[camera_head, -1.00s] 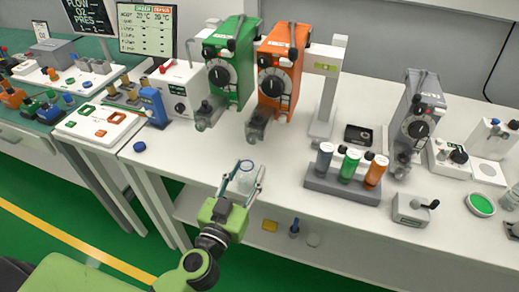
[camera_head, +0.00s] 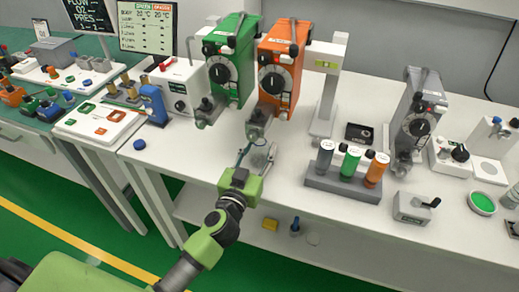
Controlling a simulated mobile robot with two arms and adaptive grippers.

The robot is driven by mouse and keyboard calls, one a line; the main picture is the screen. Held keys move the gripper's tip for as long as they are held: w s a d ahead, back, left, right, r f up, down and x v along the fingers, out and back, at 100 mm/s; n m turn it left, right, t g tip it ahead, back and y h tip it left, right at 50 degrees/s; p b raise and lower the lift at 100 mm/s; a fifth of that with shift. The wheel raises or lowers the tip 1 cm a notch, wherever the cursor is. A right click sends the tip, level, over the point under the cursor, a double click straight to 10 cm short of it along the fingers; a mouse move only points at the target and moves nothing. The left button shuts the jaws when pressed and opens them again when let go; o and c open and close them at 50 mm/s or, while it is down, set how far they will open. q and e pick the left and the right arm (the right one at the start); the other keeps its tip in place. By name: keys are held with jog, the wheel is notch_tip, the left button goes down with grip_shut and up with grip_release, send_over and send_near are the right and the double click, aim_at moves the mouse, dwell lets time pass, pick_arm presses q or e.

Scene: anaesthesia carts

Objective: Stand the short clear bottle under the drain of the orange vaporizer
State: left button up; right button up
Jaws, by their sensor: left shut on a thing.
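The orange vaporizer (camera_head: 279,68) hangs on the rail beside the green one, its grey drain part (camera_head: 259,122) low at its front. My left gripper (camera_head: 258,156) reaches over the front of the white table, just below and in front of that drain in the picture. It is shut on the short clear bottle (camera_head: 259,159), which is pale and hard to make out between the fingers. I cannot tell whether the bottle's base touches the table or whether it is right under the drain. My right gripper is not in view.
The green vaporizer (camera_head: 230,62) stands close at left. A grey rack (camera_head: 343,188) with grey, green and orange-capped bottles is at right. A blue cap (camera_head: 139,144) lies at the left table edge. The table between cap and gripper is clear.

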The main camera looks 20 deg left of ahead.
pick_arm(q)
jog(key=shift+f, duration=0.25)
jog(key=o, duration=1.2)
jog(key=shift+c, duration=0.2)
jog(key=shift+r, duration=0.1)
jog(key=shift+r, duration=0.2)
jog(key=s, duration=1.2)
jog(key=shift+a+b, duration=0.2)
jog(key=shift+b, duration=0.2)
jog(key=shift+f, duration=0.1)
